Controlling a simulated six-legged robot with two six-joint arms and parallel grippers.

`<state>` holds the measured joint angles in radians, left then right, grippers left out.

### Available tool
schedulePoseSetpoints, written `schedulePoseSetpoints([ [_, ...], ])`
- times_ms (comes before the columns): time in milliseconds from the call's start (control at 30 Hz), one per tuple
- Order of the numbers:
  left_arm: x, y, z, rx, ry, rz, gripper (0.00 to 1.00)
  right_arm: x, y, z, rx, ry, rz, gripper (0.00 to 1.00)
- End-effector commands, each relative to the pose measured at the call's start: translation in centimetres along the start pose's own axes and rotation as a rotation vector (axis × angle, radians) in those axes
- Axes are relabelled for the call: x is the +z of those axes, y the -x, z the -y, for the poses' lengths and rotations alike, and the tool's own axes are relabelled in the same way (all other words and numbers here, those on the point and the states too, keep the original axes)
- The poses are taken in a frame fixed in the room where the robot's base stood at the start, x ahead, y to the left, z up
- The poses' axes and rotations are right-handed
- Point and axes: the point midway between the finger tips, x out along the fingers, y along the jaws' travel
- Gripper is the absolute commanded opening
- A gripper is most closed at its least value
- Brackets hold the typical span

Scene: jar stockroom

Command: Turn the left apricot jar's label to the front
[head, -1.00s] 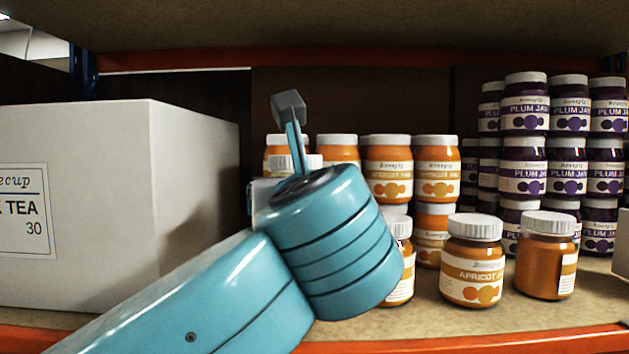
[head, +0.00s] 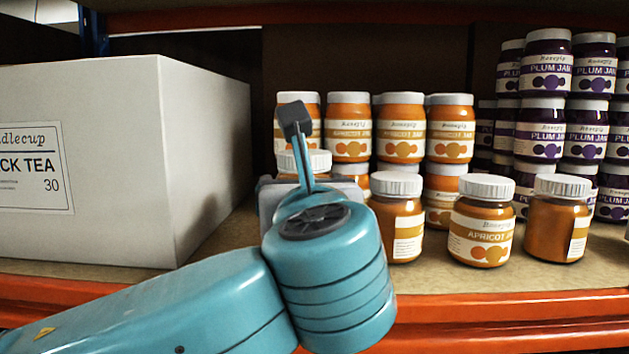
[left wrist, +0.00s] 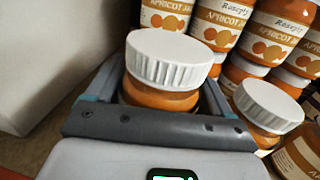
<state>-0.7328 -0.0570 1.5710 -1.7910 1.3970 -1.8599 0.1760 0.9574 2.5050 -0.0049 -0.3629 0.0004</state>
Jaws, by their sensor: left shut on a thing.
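The leftmost front apricot jar (head: 304,161) stands left of the other front jars, mostly hidden behind my left arm in the head view. In the left wrist view its white lid and plain orange glass (left wrist: 165,99) show between my fingers. No label is visible on the part I see. My left gripper (left wrist: 160,88) is shut on this jar, one finger on each side. In the head view the wrist covers most of the gripper. My right gripper is not in view.
To the right stand three more front apricot jars: one with its label turned right (head: 396,222), one facing front (head: 481,225), one nearly sideways (head: 558,225). Stacked apricot jars (head: 402,125) and plum jars (head: 541,130) stand behind. A white tea box (head: 110,130) is left.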

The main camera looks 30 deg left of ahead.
Motion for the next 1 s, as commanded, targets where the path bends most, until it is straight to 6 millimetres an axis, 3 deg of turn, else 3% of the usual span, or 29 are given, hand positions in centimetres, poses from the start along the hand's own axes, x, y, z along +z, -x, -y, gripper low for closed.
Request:
schedulePoseSetpoints([
  [400, -2.9, -0.1, -0.4, -0.005, 0.004, 0.002, 0.14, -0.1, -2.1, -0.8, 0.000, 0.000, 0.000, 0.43],
  [567, -2.8, -0.1, -0.3, -0.208, 0.010, 0.003, 0.14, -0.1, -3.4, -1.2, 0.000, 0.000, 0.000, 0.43],
  [800, -2.0, -0.1, 0.0, -0.478, 0.003, -0.001, 0.14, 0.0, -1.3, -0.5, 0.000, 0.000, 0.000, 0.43],
  [1000, -2.2, 0.0, 0.4, -0.590, 0.001, -0.003, 0.14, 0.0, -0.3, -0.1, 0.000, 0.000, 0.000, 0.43],
])
